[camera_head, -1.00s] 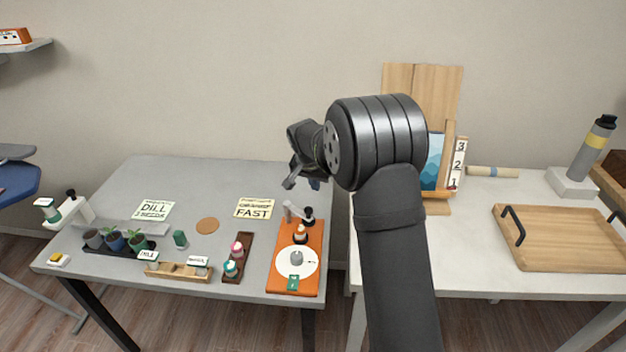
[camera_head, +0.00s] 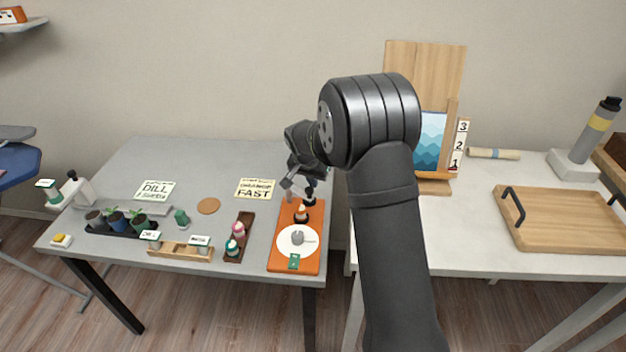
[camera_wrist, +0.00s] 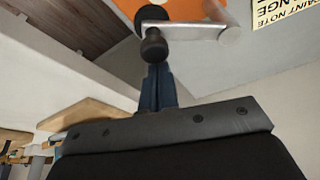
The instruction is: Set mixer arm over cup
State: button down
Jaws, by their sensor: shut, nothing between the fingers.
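The mixer arm is a pale grey bar; the wrist view shows it (camera_wrist: 190,31) running right from a black knob (camera_wrist: 155,46) to a pale round end. In the head view it is mostly hidden behind my gripper, above the far end of an orange board (camera_head: 312,228). A small grey round piece, perhaps the cup (camera_head: 297,237), sits on a white disc (camera_head: 285,246) at the near end of the board. My gripper (camera_wrist: 156,72) is shut and empty, its blue fingertips close to the black knob; contact cannot be told. It also shows in the head view (camera_head: 310,184).
A rack with pink- and green-topped bottles (camera_head: 238,238) stands left of the board. Note cards (camera_head: 255,189), plant pots (camera_head: 120,222) and a wooden label holder (camera_head: 180,250) share the grey table. A wooden tray (camera_head: 570,222) lies on the right table.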

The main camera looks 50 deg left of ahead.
aim_at(307, 189)
jog(key=shift+s+d+m+h, duration=0.25)
jog(key=shift+s+m+h, duration=0.15)
jog(key=shift+s+m, duration=0.8)
jog(key=shift+s+d+m, duration=0.1)
jog(key=shift+s+m, duration=0.2)
jog(key=shift+s, duration=0.2)
jog(key=shift+w, duration=0.1)
jog(key=shift+w, duration=0.3)
notch_tip(307, 189, up, 10)
jog(key=shift+f, duration=0.25)
jog(key=shift+f, duration=0.1)
